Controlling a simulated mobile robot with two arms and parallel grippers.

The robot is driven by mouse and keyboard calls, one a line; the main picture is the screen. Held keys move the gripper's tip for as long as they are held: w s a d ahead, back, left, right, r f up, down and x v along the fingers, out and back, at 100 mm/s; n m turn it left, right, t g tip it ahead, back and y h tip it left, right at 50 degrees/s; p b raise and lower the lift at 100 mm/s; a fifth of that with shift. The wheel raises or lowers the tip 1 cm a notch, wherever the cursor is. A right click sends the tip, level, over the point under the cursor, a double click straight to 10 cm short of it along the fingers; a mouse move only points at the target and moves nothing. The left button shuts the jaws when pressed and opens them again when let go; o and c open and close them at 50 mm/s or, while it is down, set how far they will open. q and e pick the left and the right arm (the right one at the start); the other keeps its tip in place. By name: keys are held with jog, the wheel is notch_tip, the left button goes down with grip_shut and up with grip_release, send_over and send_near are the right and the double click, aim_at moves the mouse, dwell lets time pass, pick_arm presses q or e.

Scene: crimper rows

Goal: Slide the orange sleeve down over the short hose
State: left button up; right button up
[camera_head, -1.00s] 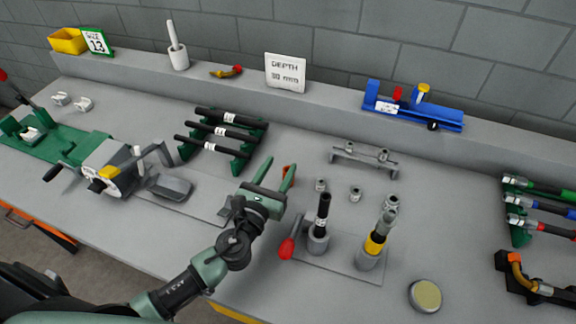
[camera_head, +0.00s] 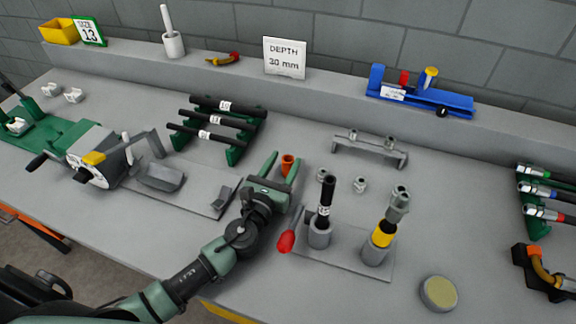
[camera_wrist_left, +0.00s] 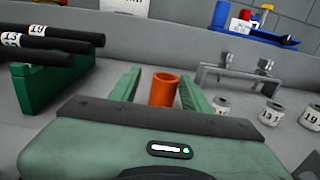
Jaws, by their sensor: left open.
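The orange sleeve (camera_head: 288,163) is a small open tube standing upright on the bench. My left gripper (camera_head: 284,169) is open, with its green fingers on either side of the sleeve. In the left wrist view the sleeve (camera_wrist_left: 163,88) is between the fingers, nearer the right one; contact is not clear. The short black hose (camera_head: 327,196) with a white label stands upright in a grey cup, right of the gripper. A second upright hose, with a yellow band (camera_head: 383,236) and metal fitting, stands beside it. My right gripper is not in view.
A red-handled tool (camera_head: 287,241) stands close to the gripper's right. Metal fittings (camera_head: 360,185) and a small grey rack (camera_head: 370,148) lie behind the hoses. A green rack of black hoses (camera_head: 235,152) is at left; a round tin (camera_head: 438,292) is at front right.

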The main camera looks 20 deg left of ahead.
aim_at(287, 157)
pick_arm(q)
jog(key=w, duration=0.4)
jog(key=shift+w+d, duration=0.15)
jog(key=shift+d, duration=0.05)
grip_shut()
